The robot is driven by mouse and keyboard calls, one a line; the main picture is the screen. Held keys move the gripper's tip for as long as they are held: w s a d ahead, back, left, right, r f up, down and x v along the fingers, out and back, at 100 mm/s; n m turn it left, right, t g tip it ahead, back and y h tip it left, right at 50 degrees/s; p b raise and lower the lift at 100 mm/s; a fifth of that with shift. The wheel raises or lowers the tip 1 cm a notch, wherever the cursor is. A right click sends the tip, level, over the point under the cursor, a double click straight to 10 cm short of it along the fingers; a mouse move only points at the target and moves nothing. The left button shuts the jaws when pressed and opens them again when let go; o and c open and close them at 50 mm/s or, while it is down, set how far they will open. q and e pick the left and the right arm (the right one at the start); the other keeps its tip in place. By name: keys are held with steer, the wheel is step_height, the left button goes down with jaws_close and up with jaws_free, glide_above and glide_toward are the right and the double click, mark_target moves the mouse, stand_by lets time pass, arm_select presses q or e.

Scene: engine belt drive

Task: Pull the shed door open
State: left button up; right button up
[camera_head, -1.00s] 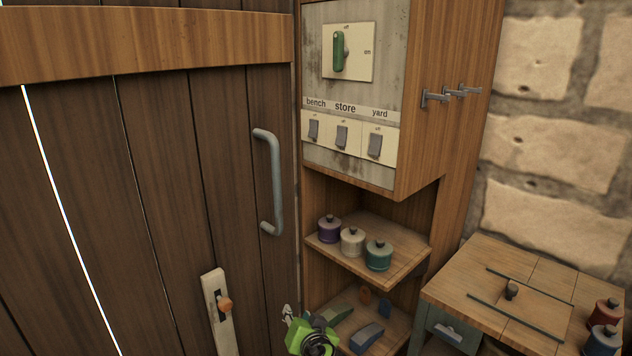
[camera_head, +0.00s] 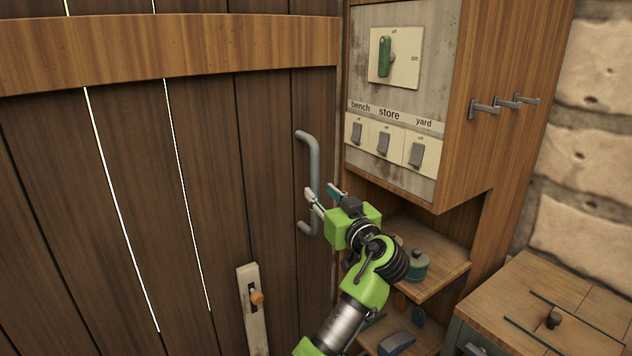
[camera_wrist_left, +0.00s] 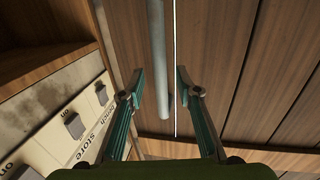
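The shed door (camera_head: 205,180) is made of dark vertical planks with a lighter cross board. It appears closed against its right-hand edge. Its grey-blue bar handle (camera_head: 307,150) stands upright near that edge. My left gripper (camera_head: 322,192) is at the lower half of the handle, one fingertip on each side of it. In the left wrist view the handle (camera_wrist_left: 157,50) runs between the two teal fingers of the gripper (camera_wrist_left: 159,72), with gaps on both sides. The gripper is open. My right gripper is not in view.
A pale latch plate (camera_head: 247,325) with an orange knob (camera_head: 257,298) is on the door below the handle. Right of the door stands a wooden cabinet (camera_head: 490,60) with a switch panel (camera_head: 390,110), hooks (camera_head: 497,102) and shelves. A wooden bench (camera_head: 520,310) is at lower right.

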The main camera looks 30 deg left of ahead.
mark_target(316, 188)
arm_select(q)
steer(key=p+x, duration=0.1)
steer(key=x, duration=0.4)
jaws_close()
